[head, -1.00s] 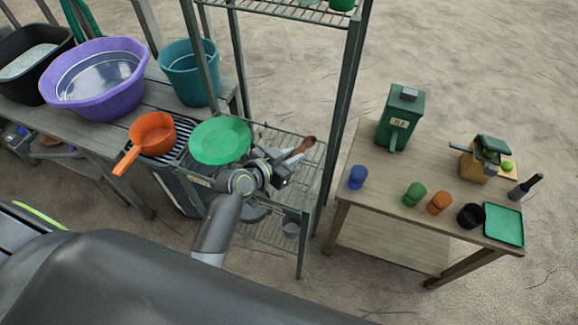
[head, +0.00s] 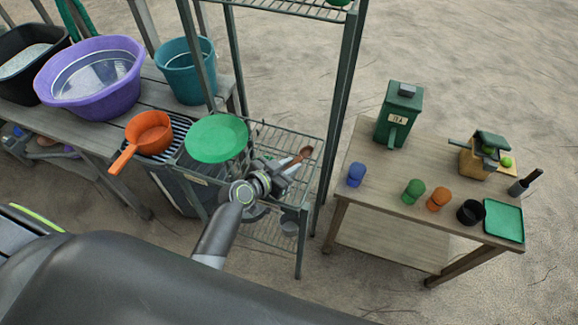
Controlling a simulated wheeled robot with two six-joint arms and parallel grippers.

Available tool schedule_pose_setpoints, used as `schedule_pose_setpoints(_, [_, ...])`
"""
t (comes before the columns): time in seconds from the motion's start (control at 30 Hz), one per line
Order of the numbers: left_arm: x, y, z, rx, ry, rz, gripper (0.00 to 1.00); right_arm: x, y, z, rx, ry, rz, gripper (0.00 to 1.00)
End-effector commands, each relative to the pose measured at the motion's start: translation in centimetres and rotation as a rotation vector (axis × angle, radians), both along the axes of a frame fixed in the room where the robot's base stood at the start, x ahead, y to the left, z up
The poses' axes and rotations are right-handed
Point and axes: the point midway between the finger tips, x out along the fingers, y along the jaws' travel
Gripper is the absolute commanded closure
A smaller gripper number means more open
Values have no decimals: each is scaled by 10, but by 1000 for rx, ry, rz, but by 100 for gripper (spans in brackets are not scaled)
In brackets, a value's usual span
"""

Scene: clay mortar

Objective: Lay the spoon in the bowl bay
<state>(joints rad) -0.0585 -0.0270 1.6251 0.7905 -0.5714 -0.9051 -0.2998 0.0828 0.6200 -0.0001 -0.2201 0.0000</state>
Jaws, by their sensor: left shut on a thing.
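The spoon (head: 303,154) is brown, and its bowl end shows over the right part of a wire shelf (head: 316,150). My left gripper (head: 286,168) is shut on the spoon; the fingers and wrist hide most of its handle. I cannot tell whether the spoon touches the shelf. A round green dish (head: 217,138) is just left of the gripper, apart from it. The bowl bay is not clearly marked out in this view, and my arm covers part of the rack. My right gripper is not in view.
Rack posts (head: 345,110) rise right of the gripper. An orange pan (head: 150,132), purple tub (head: 92,75) and teal bucket (head: 187,70) stand at left. The right table (head: 375,185) holds a green tea box (head: 399,115) and several cups. Metal pots sit on the lower shelf.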

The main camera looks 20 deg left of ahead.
Motion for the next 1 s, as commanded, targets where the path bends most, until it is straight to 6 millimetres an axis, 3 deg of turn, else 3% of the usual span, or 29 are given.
schedule_pose_setpoints(0.1, [-2, 0, -9, 3, 10, -1, 100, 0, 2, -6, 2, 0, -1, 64])
schedule_pose_setpoints(0.13, [-2, 0, -8, 3, 11, -2, 78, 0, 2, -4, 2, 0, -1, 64])
schedule_pose_setpoints(0.27, [-3, 0, -10, 2, 17, -3, 61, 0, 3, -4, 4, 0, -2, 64])
schedule_pose_setpoints(0.8, [-5, -1, -12, 1, 23, -5, 60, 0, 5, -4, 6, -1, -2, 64])
schedule_pose_setpoints(1.0, [-5, -2, 1, 0, 23, -5, 60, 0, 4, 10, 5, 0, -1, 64])
